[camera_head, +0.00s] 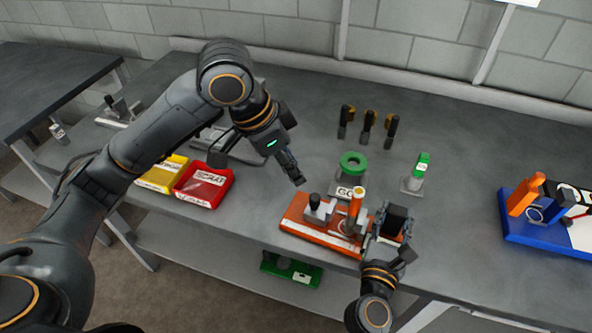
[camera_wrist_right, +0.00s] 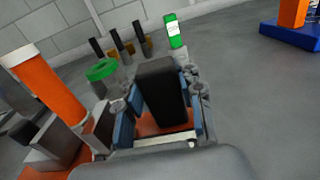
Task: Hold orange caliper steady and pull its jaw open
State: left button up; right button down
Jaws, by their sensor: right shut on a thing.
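The orange caliper (camera_head: 290,226) lies near the front edge of the grey table. Its orange base carries grey metal blocks, a small black knob (camera_head: 315,200) at left and an upright orange post (camera_head: 356,202) with a pale top. My right gripper (camera_head: 391,222) is at its right end, shut on a black upright grip (camera_head: 398,213). In the right wrist view this black grip (camera_wrist_right: 160,88) stands between blue-padded fingers, with the orange post (camera_wrist_right: 42,84) to the left. My left gripper (camera_head: 297,178) hangs above and behind the base, apart from it, seen edge-on; its finger gap is hidden.
A green ring on a stand (camera_head: 353,162) and a green-topped gauge (camera_head: 419,170) stand behind the caliper, with several black-and-yellow tools (camera_head: 368,125) farther back. A red tray (camera_head: 204,186) and a yellow tray (camera_head: 163,175) are at left. A blue-based fixture (camera_head: 540,228) is at right.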

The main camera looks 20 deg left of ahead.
jog(key=c, duration=0.8)
grip_release()
jog(key=shift+d, duration=0.1)
